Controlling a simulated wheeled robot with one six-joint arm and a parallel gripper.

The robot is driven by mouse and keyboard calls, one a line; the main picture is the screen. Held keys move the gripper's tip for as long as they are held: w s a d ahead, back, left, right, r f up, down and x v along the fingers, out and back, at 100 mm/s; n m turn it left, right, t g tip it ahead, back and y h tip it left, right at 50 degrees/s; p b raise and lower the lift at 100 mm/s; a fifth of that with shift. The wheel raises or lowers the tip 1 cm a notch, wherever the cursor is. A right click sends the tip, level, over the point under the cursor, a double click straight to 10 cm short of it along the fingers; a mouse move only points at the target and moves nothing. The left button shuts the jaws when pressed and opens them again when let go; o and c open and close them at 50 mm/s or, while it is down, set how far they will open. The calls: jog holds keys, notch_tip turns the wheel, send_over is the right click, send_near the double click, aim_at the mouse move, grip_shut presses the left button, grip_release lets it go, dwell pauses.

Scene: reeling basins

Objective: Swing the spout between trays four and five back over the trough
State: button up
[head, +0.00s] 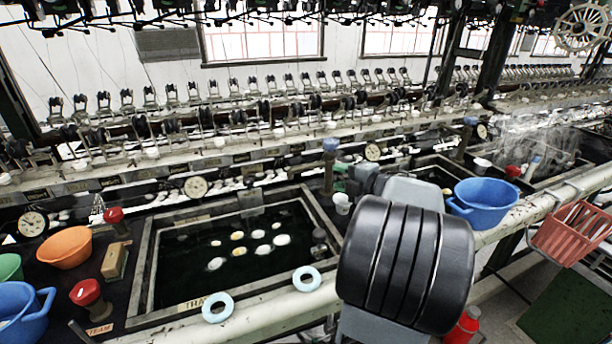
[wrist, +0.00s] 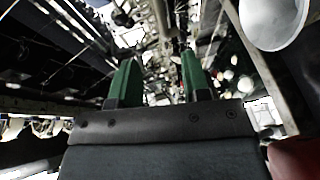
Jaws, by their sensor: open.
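A post with a blue top (head: 330,165) stands at the back right corner of the dark water tray (head: 150,262). A second blue-topped post (head: 469,135) stands further right, near the steaming basin. I cannot tell which of these carries the spout between trays four and five; a tray label reads only "TRA", its number unreadable. A pale ledge (head: 235,157) runs behind the trays; I cannot tell if it is the trough. My gripper (wrist: 158,82) shows in the wrist view with its two green fingers apart and nothing between them. My arm hides it in the head view.
White and yellowish cocoons (head: 258,234) float in the tray. Two pale blue rings (head: 306,279) lie on the front rail. A blue basin (head: 484,202), a red basket (head: 575,232), an orange bowl (head: 65,247) and red knobs (head: 86,292) stand around. A white round thing (wrist: 272,22) is close by in the wrist view.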

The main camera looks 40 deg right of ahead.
aim_at(308, 168)
jog(key=b+x, duration=0.1)
jog(key=x, duration=1.2)
jog(key=shift+w+f, duration=0.1)
grip_shut()
